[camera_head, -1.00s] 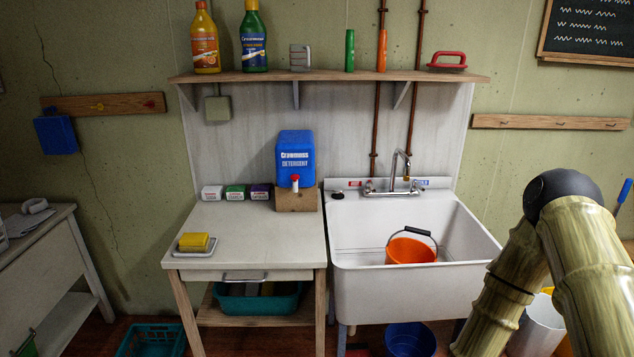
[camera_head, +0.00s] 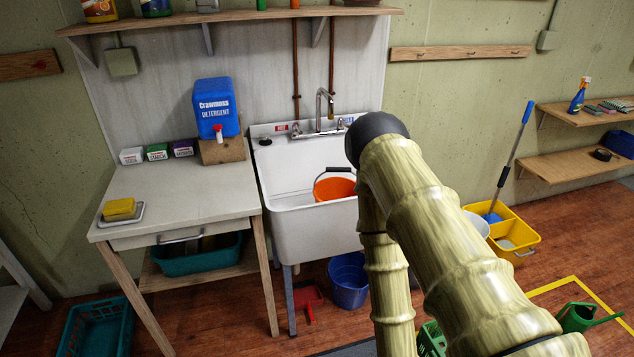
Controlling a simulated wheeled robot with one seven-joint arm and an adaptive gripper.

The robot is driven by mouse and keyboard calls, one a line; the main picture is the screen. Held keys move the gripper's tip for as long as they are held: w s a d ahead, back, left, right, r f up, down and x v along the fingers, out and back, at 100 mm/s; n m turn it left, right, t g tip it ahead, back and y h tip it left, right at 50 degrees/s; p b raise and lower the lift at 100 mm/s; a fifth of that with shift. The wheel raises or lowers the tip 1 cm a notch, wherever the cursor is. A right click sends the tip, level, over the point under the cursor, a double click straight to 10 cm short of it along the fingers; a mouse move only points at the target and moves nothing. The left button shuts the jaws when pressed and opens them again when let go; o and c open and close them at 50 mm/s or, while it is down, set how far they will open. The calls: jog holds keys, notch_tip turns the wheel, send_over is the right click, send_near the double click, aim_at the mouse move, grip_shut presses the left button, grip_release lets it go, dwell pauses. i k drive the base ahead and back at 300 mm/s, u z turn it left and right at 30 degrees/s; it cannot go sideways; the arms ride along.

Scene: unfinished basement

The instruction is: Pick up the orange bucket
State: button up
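The orange bucket (camera_head: 335,189) sits inside the white utility sink (camera_head: 305,230), with its dark handle raised above the rim. Its right side is close behind my arm in the picture, and its lower part is hidden by the sink's front wall. My bamboo-textured arm crosses the right half of the view. My gripper is not visible, so I cannot see what it holds.
A wooden counter (camera_head: 180,195) with a blue detergent jug (camera_head: 215,107) and a yellow sponge (camera_head: 119,208) stands left of the sink. A blue bucket (camera_head: 348,284) and a red dustpan (camera_head: 307,297) are on the floor below. A yellow mop bucket (camera_head: 515,237) stands to the right.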

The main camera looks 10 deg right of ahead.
aim_at(335, 188)
jog(key=z, duration=1.65)
jog(key=i, duration=1.45)
jog(key=z, duration=1.8)
jog(key=i, duration=0.3)
jog(key=u, duration=4)
